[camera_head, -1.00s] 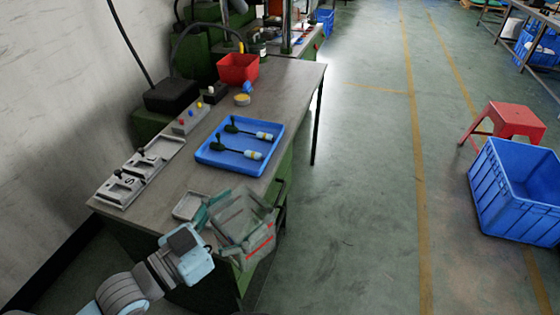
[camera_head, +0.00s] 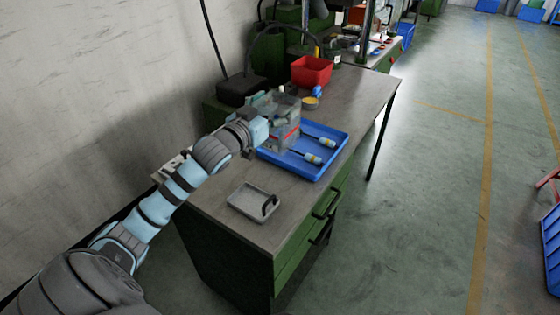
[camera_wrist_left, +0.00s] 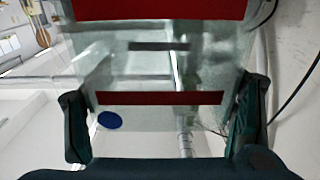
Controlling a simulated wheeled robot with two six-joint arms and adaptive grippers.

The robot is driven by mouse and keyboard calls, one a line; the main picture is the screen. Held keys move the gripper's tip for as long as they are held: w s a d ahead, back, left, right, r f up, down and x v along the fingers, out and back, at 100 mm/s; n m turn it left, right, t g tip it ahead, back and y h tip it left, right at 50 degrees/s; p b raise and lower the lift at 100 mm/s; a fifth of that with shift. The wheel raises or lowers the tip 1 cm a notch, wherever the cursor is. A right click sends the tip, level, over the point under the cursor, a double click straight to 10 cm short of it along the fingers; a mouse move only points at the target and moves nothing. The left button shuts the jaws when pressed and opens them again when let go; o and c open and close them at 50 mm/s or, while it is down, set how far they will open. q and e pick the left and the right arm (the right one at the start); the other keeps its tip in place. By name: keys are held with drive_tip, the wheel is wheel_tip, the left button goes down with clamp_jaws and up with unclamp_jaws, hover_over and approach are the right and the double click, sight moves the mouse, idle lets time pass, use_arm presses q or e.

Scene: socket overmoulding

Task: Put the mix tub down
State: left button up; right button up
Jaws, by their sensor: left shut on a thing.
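The mix tub (camera_head: 284,136) is a see-through grey tub with a red stripe. My left gripper (camera_head: 268,125) is shut on it. In the head view the tub covers the back left part of the blue tray (camera_head: 316,176), and I cannot tell whether it touches anything below. In the left wrist view the tub (camera_wrist_left: 150,70) fills the middle, with red bands across it, between the two dark fingers of my left gripper (camera_wrist_left: 165,125). My right gripper is not in view.
Two dark-handled tools with pale ends (camera_head: 318,141) lie in the blue tray. A small grey tray (camera_head: 243,207) with a dark piece sits near the bench's front. A red bin (camera_head: 311,72) and a yellow disc (camera_head: 310,102) stand farther back. Bare bench (camera_head: 358,98) lies right of them.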

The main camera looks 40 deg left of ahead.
use_arm(q)
wheel_tip(320, 180, down, 16)
drive_tip(key=b, duration=0.4)
drive_tip(key=shift+r, duration=0.2)
drive_tip(key=shift+f, duration=0.1)
drive_tip(key=o, duration=1.5)
